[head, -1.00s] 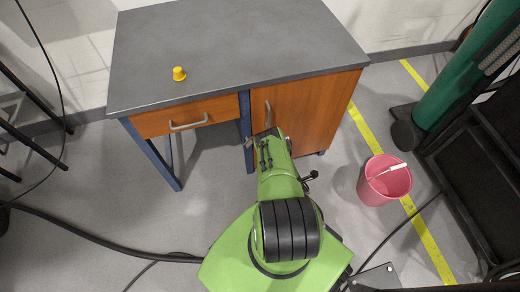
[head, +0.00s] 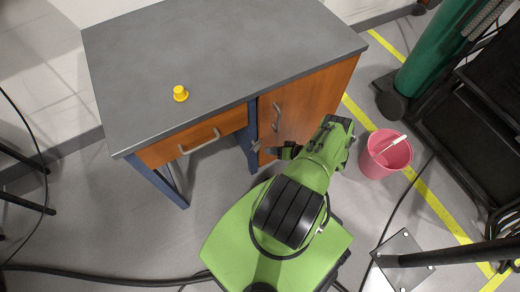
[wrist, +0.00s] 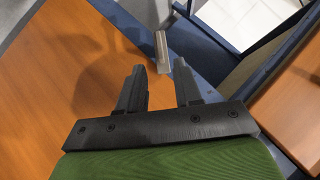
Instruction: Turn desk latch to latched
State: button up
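The desk latch is a small grey metal lever (wrist: 161,50) beside the blue post in the wrist view. Its end lies just beyond the gap between my fingertips, with no clear contact. In the head view the latch (head: 255,146) shows small at the post, at the cabinet door's lower left edge. My gripper (wrist: 158,82) has its two black fingers apart with nothing held between them. In the head view my gripper (head: 275,152) is small and dark, just right of the latch. The wooden cabinet door (head: 300,105) is closed.
The desk (head: 215,50) has a grey top with a yellow knob-like object (head: 180,93) on it. A drawer (head: 190,140) is at left. A pink bucket (head: 385,155) stands on the floor close to my arm's right. A green cylinder (head: 435,50) stands farther right.

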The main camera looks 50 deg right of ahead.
aim_at(257, 147)
jog(key=b+x, duration=0.2)
jog(key=x, duration=0.6)
